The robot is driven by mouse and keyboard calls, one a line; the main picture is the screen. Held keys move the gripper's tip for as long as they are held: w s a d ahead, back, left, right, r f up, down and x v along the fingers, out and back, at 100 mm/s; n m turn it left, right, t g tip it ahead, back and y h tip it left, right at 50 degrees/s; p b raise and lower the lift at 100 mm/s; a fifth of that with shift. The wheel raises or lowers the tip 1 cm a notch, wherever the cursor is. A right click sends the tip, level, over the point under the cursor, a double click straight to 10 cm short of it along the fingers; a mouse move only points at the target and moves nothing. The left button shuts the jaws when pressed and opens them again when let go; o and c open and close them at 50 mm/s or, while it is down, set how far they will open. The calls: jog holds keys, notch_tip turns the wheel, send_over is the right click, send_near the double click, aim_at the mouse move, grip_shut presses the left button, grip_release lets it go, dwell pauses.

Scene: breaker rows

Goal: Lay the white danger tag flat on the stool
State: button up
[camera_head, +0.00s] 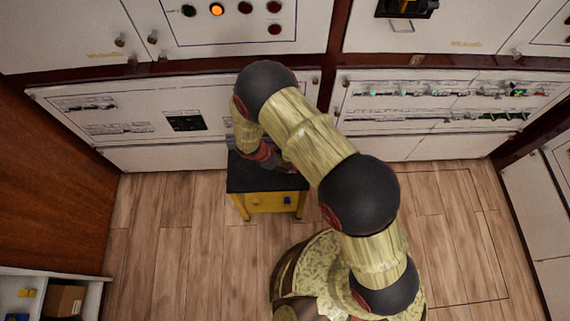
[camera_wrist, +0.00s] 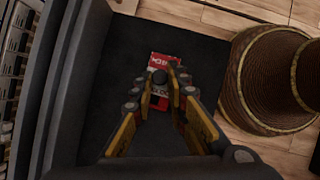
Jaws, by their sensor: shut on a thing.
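The stool (camera_head: 247,182) has a black top and a yellow body and stands against the lower cabinets in the head view. Its black top also fills much of the wrist view (camera_wrist: 115,60). My gripper (camera_wrist: 160,80) is over the stool top, with its fingers pointing at it. It is shut on the danger tag (camera_wrist: 166,60), which shows red and white print at and beyond the fingertips. The fingers hide part of the tag. I cannot tell whether the tag touches the top. In the head view my arm hides the tag and most of the gripper.
Breaker panels (camera_head: 435,100) with rows of switches line the wall behind the stool. A brown wooden side (camera_head: 60,180) stands at the left, with a white shelf (camera_head: 55,275) holding a box below it. The wooden floor (camera_head: 165,230) is clear around the stool.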

jog(key=o, duration=0.9)
jog(key=shift+o, duration=0.2)
jog(key=v, duration=1.2)
